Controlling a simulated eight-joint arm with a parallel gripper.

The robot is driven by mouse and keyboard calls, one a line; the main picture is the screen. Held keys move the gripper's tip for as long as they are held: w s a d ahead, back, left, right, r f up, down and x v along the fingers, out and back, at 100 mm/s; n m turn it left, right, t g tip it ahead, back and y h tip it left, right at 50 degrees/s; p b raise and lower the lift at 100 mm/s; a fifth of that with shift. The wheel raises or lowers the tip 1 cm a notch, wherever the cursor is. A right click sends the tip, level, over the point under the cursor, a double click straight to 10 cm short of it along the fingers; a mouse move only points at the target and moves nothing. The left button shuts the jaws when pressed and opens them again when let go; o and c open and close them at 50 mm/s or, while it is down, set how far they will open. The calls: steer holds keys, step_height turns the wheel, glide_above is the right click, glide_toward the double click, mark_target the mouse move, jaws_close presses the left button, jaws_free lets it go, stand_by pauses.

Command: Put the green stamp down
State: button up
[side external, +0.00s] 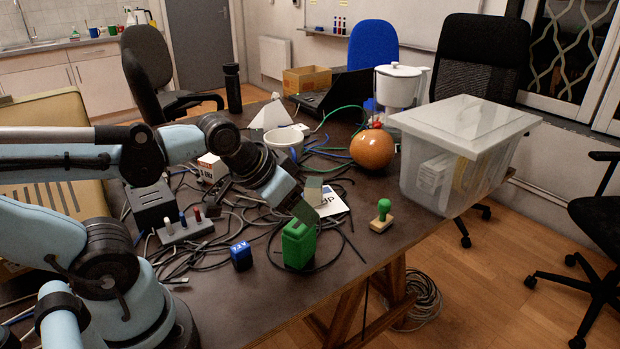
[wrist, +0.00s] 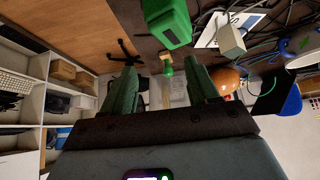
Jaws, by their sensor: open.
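The green stamp (side external: 383,209) stands upright on the table near its front right edge, its pale base down and green handle up. In the wrist view the stamp (wrist: 167,69) appears between my fingers but beyond them. My gripper (side external: 309,202) is open and empty, with its greenish fingers above the table to the left of the stamp, apart from it. Both fingers of my gripper (wrist: 162,72) also show in the wrist view, spread apart.
A green canister (side external: 299,244) stands below my gripper, beside a small blue block (side external: 241,256). An orange ball (side external: 372,149) and a clear lidded bin (side external: 430,176) are behind and right of the stamp. Cables (side external: 205,250) cover much of the left. Bare table surrounds the stamp.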

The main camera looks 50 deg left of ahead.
steer(key=shift+w, duration=0.5)
steer(key=w+a+f+m+h, duration=0.1)
steer(key=w+f+m+h, duration=0.2)
steer(key=w, duration=0.6)
steer(key=m+t+h, duration=0.4)
steer(key=h, duration=0.1)
glide_toward(385, 201)
steer(key=x, duration=1)
steer(key=shift+w+f, duration=0.1)
steer(key=shift+f, duration=0.35)
jaws_close()
